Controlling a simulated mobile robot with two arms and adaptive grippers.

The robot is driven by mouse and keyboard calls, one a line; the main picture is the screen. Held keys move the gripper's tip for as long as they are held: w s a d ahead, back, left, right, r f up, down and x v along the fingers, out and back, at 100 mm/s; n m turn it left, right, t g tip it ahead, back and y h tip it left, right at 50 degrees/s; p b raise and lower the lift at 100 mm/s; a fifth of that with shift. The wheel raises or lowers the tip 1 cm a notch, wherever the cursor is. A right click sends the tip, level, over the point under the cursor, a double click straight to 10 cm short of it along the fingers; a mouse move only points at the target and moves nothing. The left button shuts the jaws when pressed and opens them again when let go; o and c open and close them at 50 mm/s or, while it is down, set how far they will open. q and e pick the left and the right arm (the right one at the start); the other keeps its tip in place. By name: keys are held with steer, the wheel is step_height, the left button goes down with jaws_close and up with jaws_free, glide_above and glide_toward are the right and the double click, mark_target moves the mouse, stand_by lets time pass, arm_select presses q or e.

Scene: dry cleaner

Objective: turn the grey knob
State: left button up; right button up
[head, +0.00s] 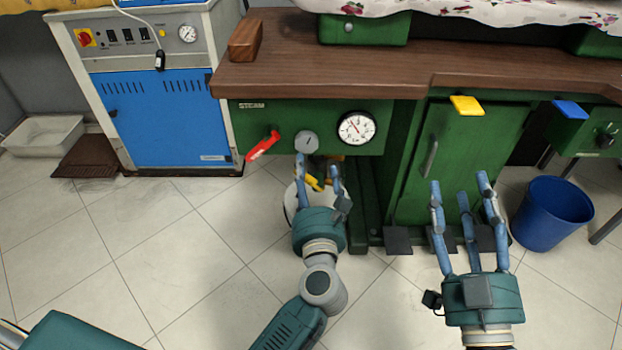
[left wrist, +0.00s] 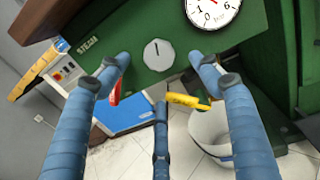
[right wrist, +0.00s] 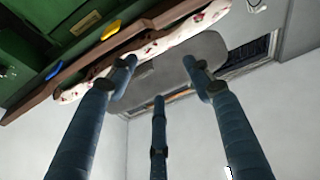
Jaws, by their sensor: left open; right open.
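The grey knob (head: 306,142) is a round disc with a dark mark near its top edge, on the green panel below the wooden counter. It sits between a red lever (head: 262,146) and a white pressure gauge (head: 357,128). My left gripper (head: 320,166) is open just below and in front of the knob. In the left wrist view the knob (left wrist: 158,54) shows between the two upper fingers, and I see no contact. My right gripper (head: 462,188) is open and empty in front of the green cabinet door. The right wrist view shows its spread fingers (right wrist: 160,75).
A yellow-handled valve (head: 314,183) and white bucket (head: 292,205) are below the knob, partly behind my left gripper. The wooden counter (head: 300,72) overhangs the panel. A blue bin (head: 552,213) stands at right. Tiled floor (head: 180,230) at left is clear.

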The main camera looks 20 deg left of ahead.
mark_target(307, 146)
arm_select(q)
steer(key=shift+n, duration=0.7)
steer(key=b+x, duration=0.1)
steer(key=x, duration=0.4)
steer(key=shift+w+a+f, duration=0.15)
steer(key=shift+a, duration=0.1)
steer(key=x, duration=0.4)
steer(key=shift+w+f+b, duration=0.15)
steer(key=shift+b, duration=0.25)
steer(key=shift+w+a, duration=0.15)
steer(key=shift+w, duration=0.15)
steer(key=c, duration=1.1)
arm_select(e)
steer(key=s+r+t+y, duration=0.2)
steer(key=s+r+t, duration=0.3)
steer(key=r, duration=0.4)
steer(key=shift+s+d+r, duration=0.25)
steer(key=shift+s+d, duration=0.1)
steer(key=shift+s, duration=0.25)
